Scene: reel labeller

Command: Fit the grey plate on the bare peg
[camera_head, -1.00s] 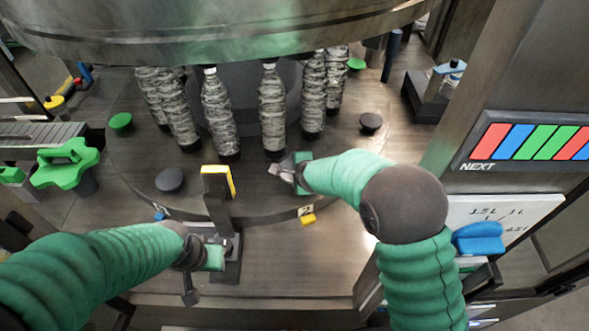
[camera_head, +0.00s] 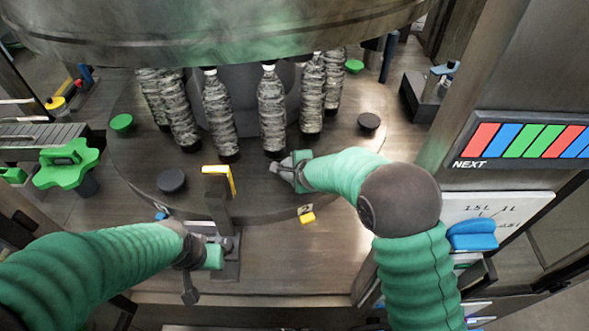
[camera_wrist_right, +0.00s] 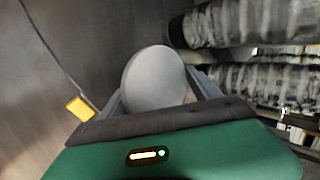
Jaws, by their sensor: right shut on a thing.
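My right gripper (camera_head: 281,170) is shut on a grey plate, low over the front of the round table and just in front of the bottles. In the right wrist view the grey plate (camera_wrist_right: 157,78) is a smooth rounded disc, standing up between the fingers. In the head view it is small and hard to tell from the fingertips. I cannot make out a bare peg in either view. My left gripper (camera_head: 226,246) is beside the dark bracket at the table's front edge. Its fingers are too hidden to tell whether it is open.
A yellow-faced post (camera_head: 219,185) rises between my arms. A large metal drum (camera_head: 220,30) hangs above. A panel (camera_head: 525,141) is at right.

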